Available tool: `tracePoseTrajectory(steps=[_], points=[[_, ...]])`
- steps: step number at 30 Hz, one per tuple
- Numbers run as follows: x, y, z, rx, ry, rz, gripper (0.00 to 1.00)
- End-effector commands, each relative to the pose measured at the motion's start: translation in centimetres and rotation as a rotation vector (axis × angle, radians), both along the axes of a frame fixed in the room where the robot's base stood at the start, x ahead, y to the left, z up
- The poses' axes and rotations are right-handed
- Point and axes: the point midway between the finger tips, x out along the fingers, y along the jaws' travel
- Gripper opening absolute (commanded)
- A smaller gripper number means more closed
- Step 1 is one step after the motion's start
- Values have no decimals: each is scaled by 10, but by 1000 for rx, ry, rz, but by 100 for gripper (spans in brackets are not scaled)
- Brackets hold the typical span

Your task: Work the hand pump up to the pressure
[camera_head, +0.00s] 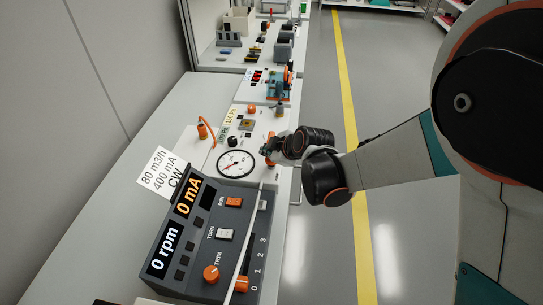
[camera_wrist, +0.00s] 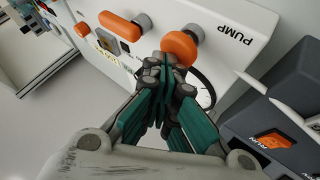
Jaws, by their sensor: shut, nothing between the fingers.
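The white pump panel (camera_wrist: 255,25), marked PUMP, has a round orange knob (camera_wrist: 180,47) and a longer orange handle (camera_wrist: 119,26). The round dial gauge (camera_head: 236,163) shows a red needle in the head view; in the wrist view its edge (camera_wrist: 207,88) is mostly hidden behind my fingers. My gripper (camera_wrist: 170,68) is shut with nothing between its fingers. Its tips are close to the round orange knob; I cannot tell whether they touch it. In the head view my gripper (camera_head: 271,150) is at the panel's right edge, beside the gauge.
A dark console (camera_head: 205,235) with "0 rpm" and "0 mA" displays stands nearer than the gauge. A paper card (camera_head: 160,172) reads 80 m3/h, 400 mA, CW. Other bench equipment (camera_head: 273,85) stands farther back. The floor (camera_head: 315,220) right of the bench is clear.

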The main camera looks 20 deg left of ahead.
Motion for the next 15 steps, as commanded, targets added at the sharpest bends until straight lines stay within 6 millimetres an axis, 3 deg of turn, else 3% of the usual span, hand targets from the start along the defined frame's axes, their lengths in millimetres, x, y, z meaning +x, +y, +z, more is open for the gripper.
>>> tracePoseTrajectory(steps=[15], points=[[0, 0, -6, 0, 0, 0, 0]])
